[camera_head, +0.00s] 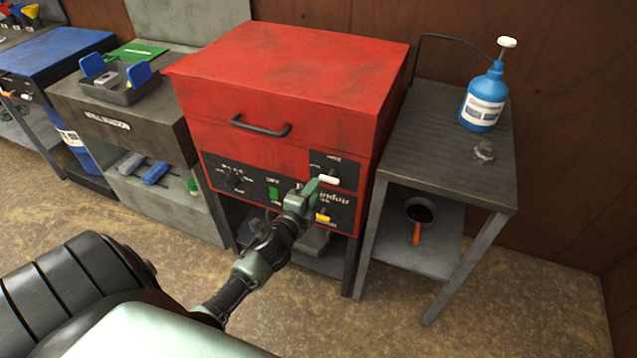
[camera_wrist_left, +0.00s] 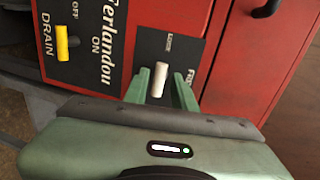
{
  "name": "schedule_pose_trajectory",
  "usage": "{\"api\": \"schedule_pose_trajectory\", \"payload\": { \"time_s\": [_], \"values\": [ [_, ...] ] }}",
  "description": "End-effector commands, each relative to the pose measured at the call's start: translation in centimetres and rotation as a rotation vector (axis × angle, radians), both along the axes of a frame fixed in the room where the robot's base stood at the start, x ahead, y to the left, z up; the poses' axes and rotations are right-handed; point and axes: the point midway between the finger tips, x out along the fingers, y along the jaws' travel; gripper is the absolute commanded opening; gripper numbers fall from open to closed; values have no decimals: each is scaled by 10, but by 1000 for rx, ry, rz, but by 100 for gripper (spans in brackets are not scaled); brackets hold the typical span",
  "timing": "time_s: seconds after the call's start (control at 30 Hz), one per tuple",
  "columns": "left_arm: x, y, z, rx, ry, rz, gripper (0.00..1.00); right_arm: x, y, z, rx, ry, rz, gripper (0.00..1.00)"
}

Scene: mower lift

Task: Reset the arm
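My left gripper (camera_head: 311,187) reaches up to the front panel of the red cabinet (camera_head: 290,75). In the left wrist view the two green fingers (camera_wrist_left: 161,92) stand apart, one on each side of a white lever (camera_wrist_left: 159,79). A gap shows between the lever and the fingers, so the gripper looks open; contact is not clear. The white lever also shows in the head view (camera_head: 328,179), just right of the fingertips. My right gripper is not in view.
A yellow lever (camera_wrist_left: 66,42) sits by the "DRAIN" label. The cabinet has a black handle (camera_head: 261,126). A metal side table (camera_head: 450,150) at right bears a blue pump bottle (camera_head: 484,100). A grey bench (camera_head: 125,115) stands at left. The floor in front is clear.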

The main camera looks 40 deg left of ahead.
Motion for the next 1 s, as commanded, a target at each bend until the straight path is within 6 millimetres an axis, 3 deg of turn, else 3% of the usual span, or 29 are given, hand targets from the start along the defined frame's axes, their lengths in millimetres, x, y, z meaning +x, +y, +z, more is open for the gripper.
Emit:
{"api": "schedule_pose_trajectory", "payload": {
  "time_s": [0.17,0.73,0.87,1.0],
  "values": [
    [-11,-3,2,0,0,0,26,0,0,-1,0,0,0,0],
    [-12,-4,-3,-10,8,1,26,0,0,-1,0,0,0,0],
    [-22,-9,-43,-94,69,16,26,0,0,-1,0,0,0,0],
    [-54,-26,-130,-283,209,64,26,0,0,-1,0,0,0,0]
  ]
}}
